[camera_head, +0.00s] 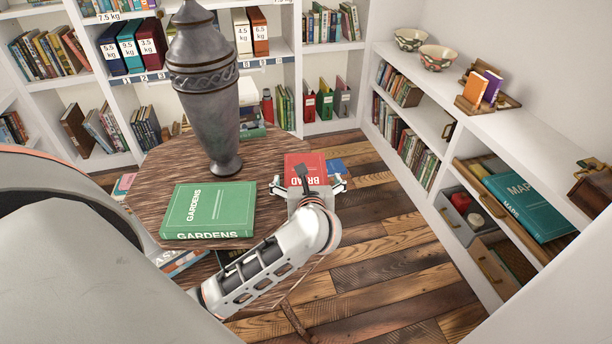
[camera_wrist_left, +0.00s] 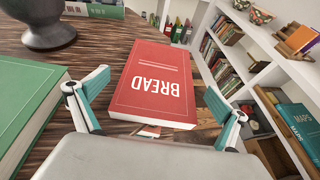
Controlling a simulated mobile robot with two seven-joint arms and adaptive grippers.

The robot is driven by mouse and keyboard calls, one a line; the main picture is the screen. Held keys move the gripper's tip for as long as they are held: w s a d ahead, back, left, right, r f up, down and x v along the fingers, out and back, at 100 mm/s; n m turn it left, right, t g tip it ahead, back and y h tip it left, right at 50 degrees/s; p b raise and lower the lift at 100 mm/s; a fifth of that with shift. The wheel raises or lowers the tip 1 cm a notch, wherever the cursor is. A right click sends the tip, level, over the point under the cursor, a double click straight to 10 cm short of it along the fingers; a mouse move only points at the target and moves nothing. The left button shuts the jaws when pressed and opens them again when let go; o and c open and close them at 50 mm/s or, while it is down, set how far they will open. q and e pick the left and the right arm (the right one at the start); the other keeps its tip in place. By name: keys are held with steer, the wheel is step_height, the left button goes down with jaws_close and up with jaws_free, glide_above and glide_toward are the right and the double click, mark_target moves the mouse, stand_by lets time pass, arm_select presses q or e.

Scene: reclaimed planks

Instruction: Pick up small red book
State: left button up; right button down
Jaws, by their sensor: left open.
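The small red book (camera_head: 298,162), titled BREAD, lies flat near the right edge of the round wooden table (camera_head: 262,158). In the head view my left gripper (camera_head: 308,184) is at the book's near end and hides part of it. In the left wrist view the red book (camera_wrist_left: 154,84) lies straight ahead, between and beyond the two spread fingers of my left gripper (camera_wrist_left: 158,84). The gripper is open with nothing held. Whether a finger touches the book I cannot tell. My right gripper is not in view.
A large green book (camera_head: 210,209), titled GARDENS, lies left of the gripper. A tall grey urn (camera_head: 207,85) stands behind on the table. A blue item (camera_head: 336,166) shows just past the red book. Shelves line the back and right walls, with clear plank floor (camera_head: 385,250) between.

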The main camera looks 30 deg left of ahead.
arm_select(q)
steer(key=shift+x, duration=1.5)
steer(key=c, duration=1.4)
steer(key=shift+o, duration=0.2)
steer(key=shift+r, duration=0.1)
